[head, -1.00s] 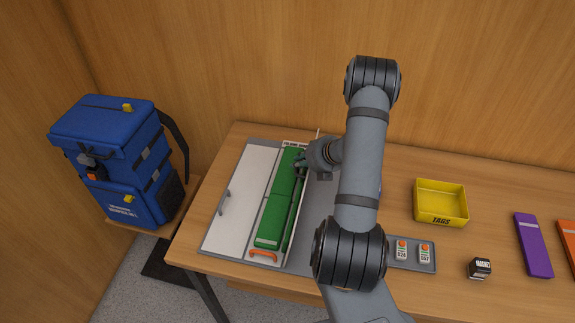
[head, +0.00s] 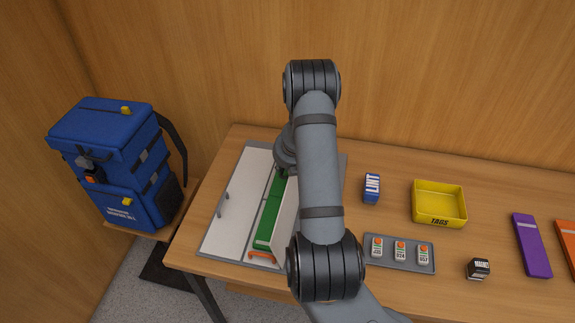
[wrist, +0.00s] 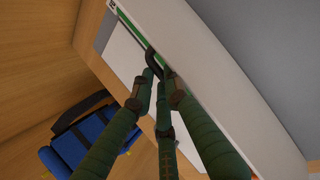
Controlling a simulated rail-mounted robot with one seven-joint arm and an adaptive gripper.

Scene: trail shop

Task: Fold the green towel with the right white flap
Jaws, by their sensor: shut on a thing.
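The green towel (head: 268,215) lies as a narrow strip on the folding board, partly covered by the right white flap (head: 287,217). The flap is raised and tilted to the left over the towel. In the wrist view the flap (wrist: 225,85) is a broad white panel, with a thin green strip of towel along its edge. My gripper (wrist: 158,76) is shut on the flap's dark handle (wrist: 151,58). In the head view my arm hides most of the gripper and part of the flap. The left white flap (head: 237,205) lies flat with a grey handle.
A grey tray of tags (head: 387,263), a blue LINT box (head: 371,188), a yellow TAGS bin (head: 440,219), a small black box (head: 479,269) and a purple folded item (head: 532,247) are to the right. A blue backpack (head: 115,160) stands left of the table.

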